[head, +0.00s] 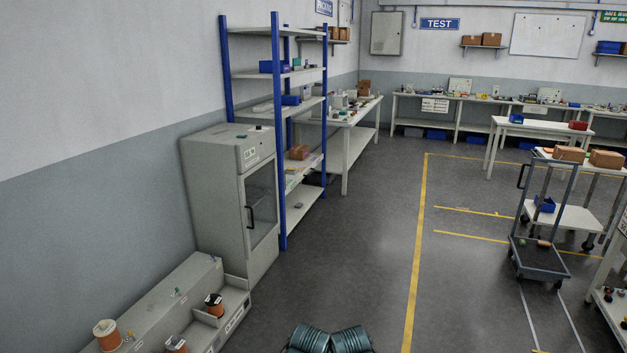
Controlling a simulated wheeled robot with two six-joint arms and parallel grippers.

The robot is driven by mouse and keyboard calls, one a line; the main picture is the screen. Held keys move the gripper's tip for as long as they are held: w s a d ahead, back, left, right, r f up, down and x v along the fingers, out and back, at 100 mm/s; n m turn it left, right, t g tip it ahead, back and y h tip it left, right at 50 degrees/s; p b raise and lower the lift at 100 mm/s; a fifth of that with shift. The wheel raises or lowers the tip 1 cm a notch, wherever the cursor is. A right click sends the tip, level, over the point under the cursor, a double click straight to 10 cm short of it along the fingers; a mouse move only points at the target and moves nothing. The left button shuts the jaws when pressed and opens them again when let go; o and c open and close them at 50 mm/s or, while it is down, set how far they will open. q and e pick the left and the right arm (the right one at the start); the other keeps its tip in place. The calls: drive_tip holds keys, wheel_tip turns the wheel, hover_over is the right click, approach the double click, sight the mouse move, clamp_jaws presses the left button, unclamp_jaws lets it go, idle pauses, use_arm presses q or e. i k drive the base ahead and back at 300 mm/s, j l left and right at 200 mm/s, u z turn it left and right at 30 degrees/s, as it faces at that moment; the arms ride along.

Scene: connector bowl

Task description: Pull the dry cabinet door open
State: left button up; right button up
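The dry cabinet (215,195) is a tall grey box standing against the left wall. Its door (261,203) has a dark glass pane in a grey frame and sits flush with the cabinet body, so it looks shut. A black bar handle (250,216) stands upright on the near side of the door. Neither of my grippers shows in the head view, and nothing touches the handle. The inside of the cabinet is too dark to make out.
A low grey bench (165,300) with wire spools stands before the cabinet's near side. A blue-post shelf (278,130) adjoins its far side. Open floor (345,235) lies right of the door. A dark trolley (540,257) stands farther right.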

sight(249, 252)
drive_tip(key=i, duration=3.4)
drive_tip(key=i+u, duration=0.2)
drive_tip(key=k, duration=0.1)
